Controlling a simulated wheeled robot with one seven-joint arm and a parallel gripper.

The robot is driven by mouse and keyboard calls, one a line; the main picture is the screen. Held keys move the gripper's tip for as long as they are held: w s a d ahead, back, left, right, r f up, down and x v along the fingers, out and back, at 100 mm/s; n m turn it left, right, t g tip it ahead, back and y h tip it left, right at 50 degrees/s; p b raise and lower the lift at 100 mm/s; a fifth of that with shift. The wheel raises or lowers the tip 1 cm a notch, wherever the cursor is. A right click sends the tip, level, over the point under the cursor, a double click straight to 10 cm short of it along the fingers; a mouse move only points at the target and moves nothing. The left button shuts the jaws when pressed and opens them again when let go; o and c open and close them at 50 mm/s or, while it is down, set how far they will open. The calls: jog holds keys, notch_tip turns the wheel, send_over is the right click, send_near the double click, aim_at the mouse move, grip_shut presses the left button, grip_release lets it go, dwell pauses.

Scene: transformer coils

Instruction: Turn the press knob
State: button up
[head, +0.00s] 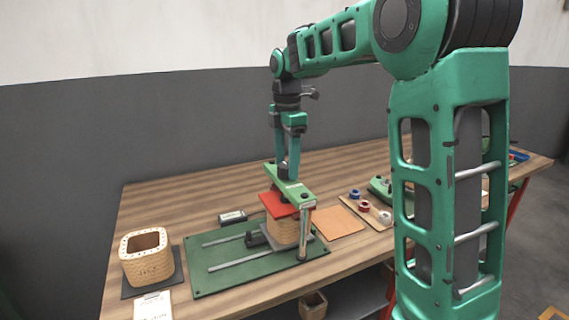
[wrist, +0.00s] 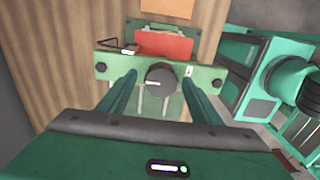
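The press has a green crossbar (head: 272,172) above a red plate (head: 276,205), with a tan wound coil (head: 281,230) under the plate. In the wrist view the crossbar (wrist: 113,69) runs across the picture, with the red plate (wrist: 165,46) beyond it. The dark round press knob (wrist: 160,81) sits mid-crossbar, with a pale mark on its face. My gripper (head: 289,177) points down at the crossbar. Its fingers (wrist: 160,76) are apart, one on each side of the knob, with small gaps visible. In the head view the knob is hidden by the fingers.
A green base plate (head: 225,284) with rails lies under the press. A square tan coil (head: 146,258) stands at left, near a white label sheet (head: 153,306). An orange sheet (head: 338,221) and small red and blue parts (head: 360,202) lie to the right.

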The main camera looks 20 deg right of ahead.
jog(key=c, duration=1)
jog(key=shift+m, duration=0.3)
